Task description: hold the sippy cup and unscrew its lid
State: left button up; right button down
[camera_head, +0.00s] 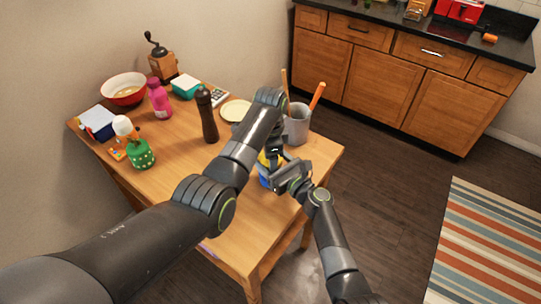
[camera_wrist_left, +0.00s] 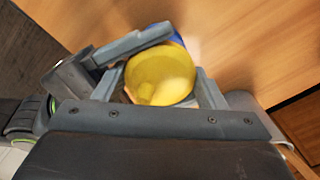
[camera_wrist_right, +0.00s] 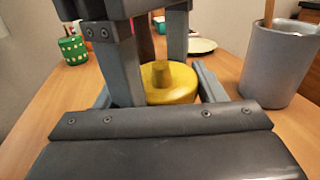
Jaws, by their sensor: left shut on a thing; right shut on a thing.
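The sippy cup stands near the table's front right edge, and its blue body (camera_head: 263,182) shows below a yellow lid (camera_head: 263,160). My left gripper (camera_head: 271,158) reaches down from above and is shut on the lid. In the left wrist view the round yellow lid (camera_wrist_left: 160,78) fills the space between the jaws, with a sliver of blue behind. My right gripper (camera_head: 282,178) comes in from the front right, low, shut on the cup body. In the right wrist view the lid with its spout (camera_wrist_right: 168,85) shows above my right gripper, which hides the body.
A grey utensil holder (camera_head: 298,125) stands close behind the cup. A dark pepper mill (camera_head: 207,115), pink bottle (camera_head: 159,99), green pot (camera_head: 141,155), red bowl (camera_head: 124,90) and plate (camera_head: 236,110) stand farther back. The table's front (camera_head: 245,235) is bare.

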pick_arm(q)
jog(key=n, duration=0.4)
pick_arm(e)
jog(key=shift+d+f, duration=0.1)
dwell(0.9)
pick_arm(q)
jog(key=o, duration=1.1)
